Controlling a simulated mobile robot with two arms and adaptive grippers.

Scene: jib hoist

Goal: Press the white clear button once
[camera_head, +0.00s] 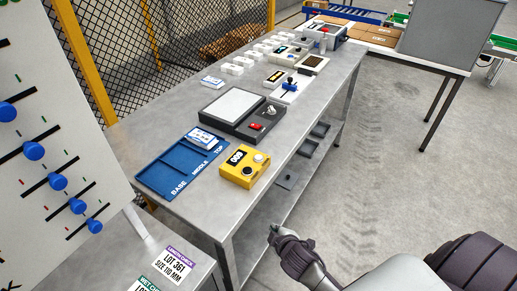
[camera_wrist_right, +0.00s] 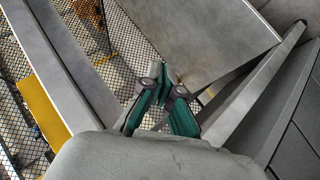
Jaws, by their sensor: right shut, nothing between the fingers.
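My right gripper (camera_head: 274,231) is below and in front of the table edge, well apart from the yellow box. In the right wrist view the gripper (camera_wrist_right: 160,73) is shut and empty, pointing toward grey table parts. The box does not show in that view. My left gripper is not in view.
A blue tray (camera_head: 163,183) marked BASE, MIDDLE and TOP lies left of the box. A dark device with a white plate (camera_head: 232,105) stands behind. The table (camera_head: 216,218) has a lower shelf. A white panel with blue knobs (camera_head: 45,130) rises at left. Floor is clear at right.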

